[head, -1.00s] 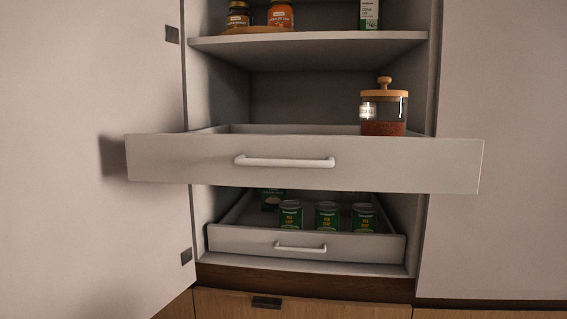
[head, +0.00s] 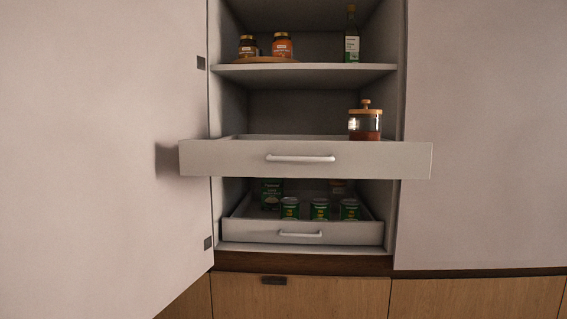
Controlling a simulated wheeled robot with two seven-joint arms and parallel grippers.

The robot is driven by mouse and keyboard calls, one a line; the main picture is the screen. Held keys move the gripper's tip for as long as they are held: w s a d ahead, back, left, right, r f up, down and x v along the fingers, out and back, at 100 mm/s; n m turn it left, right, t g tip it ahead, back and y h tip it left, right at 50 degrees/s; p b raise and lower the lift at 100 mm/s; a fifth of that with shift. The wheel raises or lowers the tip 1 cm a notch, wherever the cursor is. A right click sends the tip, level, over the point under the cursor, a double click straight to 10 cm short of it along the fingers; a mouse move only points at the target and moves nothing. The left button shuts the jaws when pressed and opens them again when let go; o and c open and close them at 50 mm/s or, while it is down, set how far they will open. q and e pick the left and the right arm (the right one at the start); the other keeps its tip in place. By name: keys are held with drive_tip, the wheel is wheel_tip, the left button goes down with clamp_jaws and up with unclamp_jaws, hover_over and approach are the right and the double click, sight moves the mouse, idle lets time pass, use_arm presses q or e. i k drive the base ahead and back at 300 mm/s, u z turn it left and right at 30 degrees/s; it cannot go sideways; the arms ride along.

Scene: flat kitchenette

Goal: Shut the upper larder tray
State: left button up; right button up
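The upper larder tray (head: 215,160) is pulled out of the cabinet, its grey front standing well forward of the cabinet opening. Its white bar handle (head: 300,158) is at the middle of the front. A glass jar with a wooden lid (head: 365,122) and dark reddish contents stands in the tray at the right. Neither of my grippers is in the head view, and nothing touches the tray front.
The lower tray (head: 255,232) holds several green cans (head: 319,209) and sits nearly inside the cabinet. A shelf (head: 330,72) above holds two jars (head: 282,46) and a bottle (head: 352,38). The open cabinet door (head: 100,150) fills the left side.

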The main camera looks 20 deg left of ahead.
sight(236, 155)
drive_tip(key=u, duration=0.5)
drive_tip(key=i, duration=1.15)
drive_tip(key=z, duration=0.35)
drive_tip(key=k, duration=0.45)
drive_tip(key=z, duration=0.3)
